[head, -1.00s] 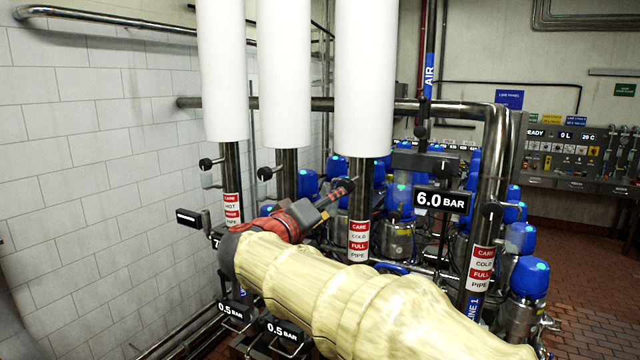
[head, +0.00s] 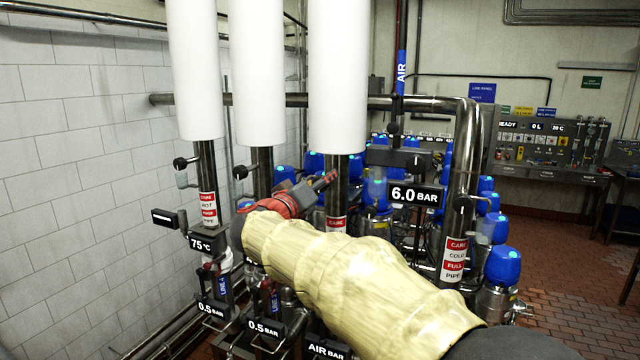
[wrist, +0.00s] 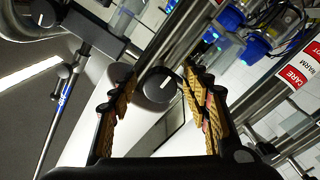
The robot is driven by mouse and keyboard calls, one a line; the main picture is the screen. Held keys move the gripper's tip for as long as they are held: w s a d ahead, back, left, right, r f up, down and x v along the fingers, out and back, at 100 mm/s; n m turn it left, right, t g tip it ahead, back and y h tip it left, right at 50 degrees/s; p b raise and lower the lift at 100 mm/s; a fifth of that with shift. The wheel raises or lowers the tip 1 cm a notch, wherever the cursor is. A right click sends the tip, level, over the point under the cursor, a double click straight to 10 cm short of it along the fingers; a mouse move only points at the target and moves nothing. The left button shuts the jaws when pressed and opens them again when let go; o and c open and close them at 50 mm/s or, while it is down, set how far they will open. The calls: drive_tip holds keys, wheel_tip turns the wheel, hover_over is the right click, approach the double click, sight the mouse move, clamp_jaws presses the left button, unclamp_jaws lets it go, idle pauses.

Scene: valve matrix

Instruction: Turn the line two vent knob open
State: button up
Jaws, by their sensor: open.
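In the wrist view a round black knob (wrist: 158,86) with a white mark on its face lies between the two fingers of my gripper (wrist: 160,78). The fingers are open, one on each side, with a visible gap to the knob. In the head view my gripper (head: 326,181) is in front of the third white-wrapped pipe, pointing up and right. A black box (head: 398,158) with a dark knob (head: 414,163) is beyond it, above the 6.0 BAR display. I cannot read a label naming the vent knob or its line.
White-wrapped pipes (head: 337,75) stand close around my arm. Several blue-topped valves (head: 503,264) crowd behind and right. The AIR pipe (head: 401,65) is at the back. A 6.0 BAR display (head: 416,195) is near my gripper. Open floor (head: 575,260) lies at right.

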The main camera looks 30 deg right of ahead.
drive_tip(key=c, duration=0.3)
drive_tip(key=c, duration=0.8)
drive_tip(key=shift+c, duration=0.4)
drive_tip(key=shift+f+n+b, duration=0.1)
drive_tip(key=shift+n+b, duration=0.2)
drive_tip(key=shift+b, duration=0.05)
drive_tip(key=n+b, duration=0.2)
drive_tip(key=shift+f+n, duration=0.1)
drive_tip(key=shift+n, duration=0.3)
drive_tip(key=n+b, duration=0.1)
drive_tip(key=n, duration=0.9)
drive_tip(key=shift+n+p, duration=0.9)
drive_tip(key=shift+n, duration=1.3)
